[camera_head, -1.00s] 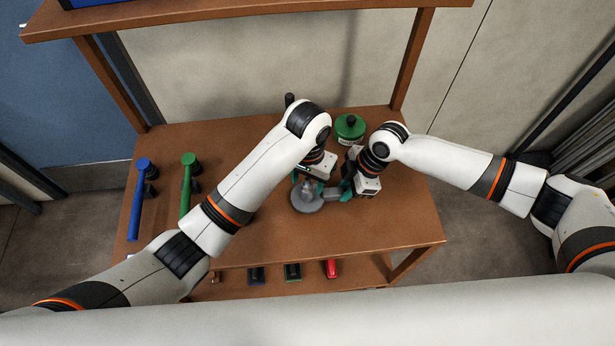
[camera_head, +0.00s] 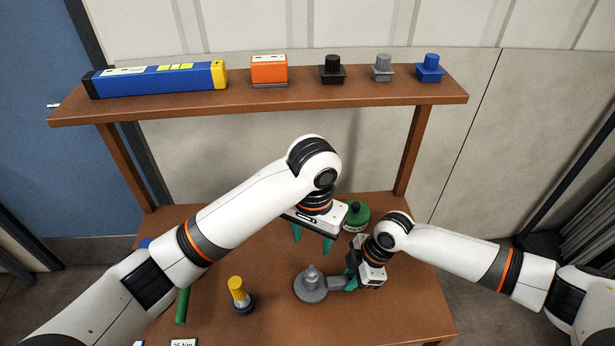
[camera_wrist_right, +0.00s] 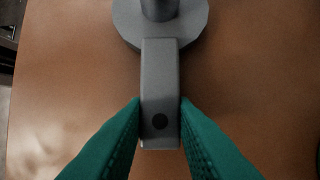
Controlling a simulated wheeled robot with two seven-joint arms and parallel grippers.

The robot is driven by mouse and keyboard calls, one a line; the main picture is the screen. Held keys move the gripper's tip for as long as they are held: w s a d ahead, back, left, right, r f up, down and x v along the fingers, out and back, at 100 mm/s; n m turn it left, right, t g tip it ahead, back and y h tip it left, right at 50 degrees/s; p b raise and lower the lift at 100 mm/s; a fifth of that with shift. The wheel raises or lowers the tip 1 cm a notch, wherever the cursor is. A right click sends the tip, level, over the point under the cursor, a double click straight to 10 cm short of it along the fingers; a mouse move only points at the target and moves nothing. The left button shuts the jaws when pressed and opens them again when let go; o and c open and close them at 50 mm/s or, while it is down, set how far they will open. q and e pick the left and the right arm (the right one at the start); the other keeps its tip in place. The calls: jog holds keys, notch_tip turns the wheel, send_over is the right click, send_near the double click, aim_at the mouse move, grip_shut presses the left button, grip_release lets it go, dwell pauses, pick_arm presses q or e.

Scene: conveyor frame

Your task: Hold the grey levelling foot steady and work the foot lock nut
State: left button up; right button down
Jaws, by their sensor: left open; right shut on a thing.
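The grey levelling foot (camera_head: 309,289) stands on the brown bench, a round base with a raised stud and a flat arm reaching right. My right gripper (camera_head: 352,279) is shut on that arm; in the right wrist view its green fingers (camera_wrist_right: 160,125) press both sides of the foot's arm (camera_wrist_right: 160,80). The round base (camera_wrist_right: 190,25) is partly cut off at the top there. My left gripper (camera_head: 312,246) is open and empty, above and behind the foot, apart from it. The lock nut cannot be told apart clearly on the stud.
A green round container (camera_head: 356,215) stands just right of my left gripper. A yellow-topped black item (camera_head: 240,296) stands left of the foot. The shelf (camera_head: 300,98) above holds a blue-yellow level (camera_head: 155,80), an orange box (camera_head: 269,70) and several knobbed blocks.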

jog(key=c, duration=1.1)
grip_release()
jog(key=v, duration=1.2)
